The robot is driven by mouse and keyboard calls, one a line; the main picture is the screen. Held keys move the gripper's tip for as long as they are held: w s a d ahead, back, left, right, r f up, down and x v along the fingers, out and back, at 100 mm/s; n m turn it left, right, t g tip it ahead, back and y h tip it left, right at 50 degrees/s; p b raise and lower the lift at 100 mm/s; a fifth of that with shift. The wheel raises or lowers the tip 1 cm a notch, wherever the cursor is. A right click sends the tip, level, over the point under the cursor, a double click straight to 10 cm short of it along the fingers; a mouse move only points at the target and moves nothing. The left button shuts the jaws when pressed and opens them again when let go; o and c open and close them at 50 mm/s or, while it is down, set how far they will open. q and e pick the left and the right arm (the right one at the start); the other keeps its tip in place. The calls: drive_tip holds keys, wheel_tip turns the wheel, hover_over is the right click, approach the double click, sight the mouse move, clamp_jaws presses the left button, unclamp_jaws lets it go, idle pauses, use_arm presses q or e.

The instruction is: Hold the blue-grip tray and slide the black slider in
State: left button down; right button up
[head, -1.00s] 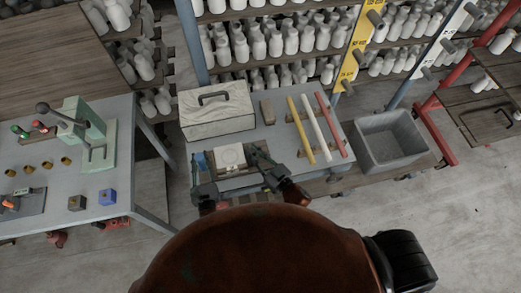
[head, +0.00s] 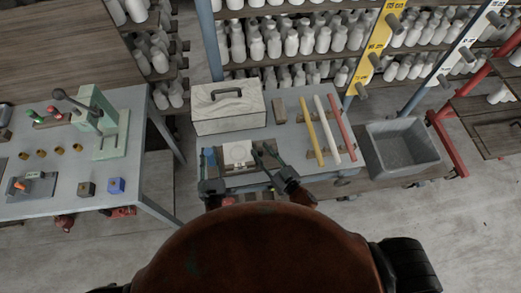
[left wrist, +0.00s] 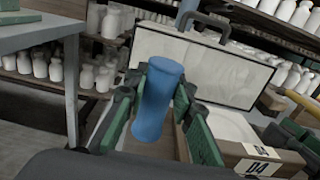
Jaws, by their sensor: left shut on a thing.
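The tray (head: 226,168) lies on the bench in front of the white box, with a round white disc (head: 237,154) on it. Its blue grip (head: 208,156) is at its left end; in the left wrist view the blue grip (left wrist: 163,98) is a cylinder between green-padded fingers. My left gripper (head: 209,170) is shut on it. My right gripper (head: 265,156) is at the tray's right side, its dark fingers pointing away from me; its green pads also show in the left wrist view (left wrist: 284,138). I cannot make out the black slider or whether the right gripper holds anything.
A white box (head: 229,112) with a dark handle stands behind the tray. Yellow, white and red bars (head: 320,130) lie to the right, beside a grey crate (head: 403,150). A second table (head: 60,190) with a green press (head: 103,125) is at the left. A "04" label (left wrist: 257,167) shows near the tray.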

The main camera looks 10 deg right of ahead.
use_arm(q)
drive_tip(key=shift+f, duration=0.25)
use_arm(e)
drive_tip(key=v, duration=1.1)
use_arm(q)
drive_tip(key=c, duration=2)
unclamp_jaws()
drive_tip(key=o, duration=0.4)
drive_tip(key=shift+r, duration=0.15)
